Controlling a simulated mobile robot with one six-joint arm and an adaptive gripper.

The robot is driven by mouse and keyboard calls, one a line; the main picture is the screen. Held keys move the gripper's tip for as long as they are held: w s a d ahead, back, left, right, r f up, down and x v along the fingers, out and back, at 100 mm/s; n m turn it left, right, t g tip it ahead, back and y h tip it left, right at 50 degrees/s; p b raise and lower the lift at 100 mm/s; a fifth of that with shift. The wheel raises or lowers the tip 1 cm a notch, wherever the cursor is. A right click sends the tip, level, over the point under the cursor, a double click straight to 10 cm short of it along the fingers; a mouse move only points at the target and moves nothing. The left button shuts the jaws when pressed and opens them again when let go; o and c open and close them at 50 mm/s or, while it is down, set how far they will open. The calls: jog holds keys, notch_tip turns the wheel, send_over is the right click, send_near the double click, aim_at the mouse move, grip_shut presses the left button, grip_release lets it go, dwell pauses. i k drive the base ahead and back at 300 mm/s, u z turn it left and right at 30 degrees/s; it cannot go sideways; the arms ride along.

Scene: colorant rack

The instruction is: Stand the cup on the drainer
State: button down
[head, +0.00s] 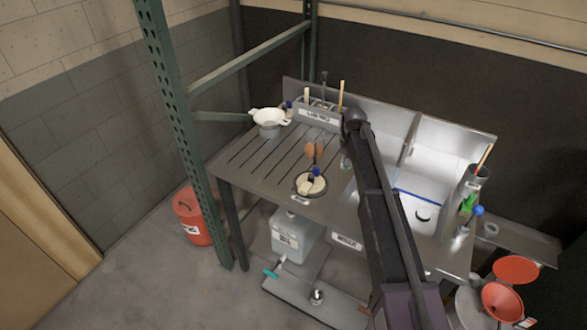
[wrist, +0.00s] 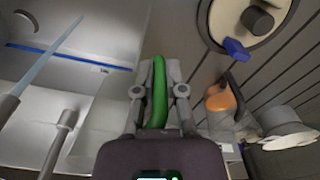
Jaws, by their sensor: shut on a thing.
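My gripper is hidden behind my arm in the head view. In the wrist view my gripper (wrist: 155,80) is shut on a narrow, curved green thing (wrist: 158,90), which stands lengthwise between the fingers. I cannot tell from the visible part whether it is the cup. The drainer, a grey grooved metal board (head: 243,165), is the left part of the bench; its grooves (wrist: 283,75) show on the right of the wrist view. The held thing appears between the sink side and the drainer.
A round dish (head: 299,190) with a blue-handled tool lies at the drainer's front. An orange-brown object (head: 310,150) stands behind it. A white strainer (head: 268,115) is at the back left, a labelled rack (head: 318,115) at the back. The drainer's left part is clear.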

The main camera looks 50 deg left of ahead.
aim_at(289, 174)
jog(key=k, duration=1.65)
jog(key=u, duration=0.7)
jog(key=i, duration=1.2)
jog(key=z, duration=0.05)
